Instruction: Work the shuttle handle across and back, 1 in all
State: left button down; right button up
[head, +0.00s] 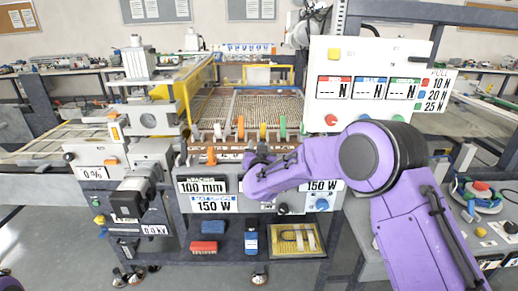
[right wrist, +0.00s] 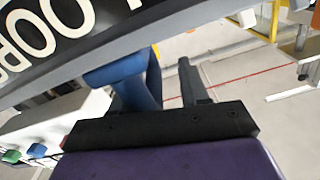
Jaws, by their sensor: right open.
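My right gripper (head: 258,162) is at the front of the mesh machine, just above the front panel (head: 232,187). In the right wrist view its jaws (right wrist: 168,78) are apart. A blue rounded part (right wrist: 118,72) reaches down beside the left finger and covers much of it; I cannot tell whether they touch, or whether this is the shuttle handle. Behind the gripper, wire mesh (head: 240,108) lies in the machine's frame, with small orange, yellow and green levers (head: 240,127) along its front bar. My left gripper is out of view.
A white force panel (head: 365,58) stands at the right, close to my right arm. A grey machine unit (head: 135,155) stands at the left. A low shelf holds a blue box (head: 251,242) and a yellow tray (head: 275,252). Open floor shows below.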

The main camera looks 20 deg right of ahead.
jog(key=shift+d, duration=0.2)
jog(key=b+v, duration=0.3)
jog(key=v, duration=0.7)
jog(key=shift+s, duration=0.35)
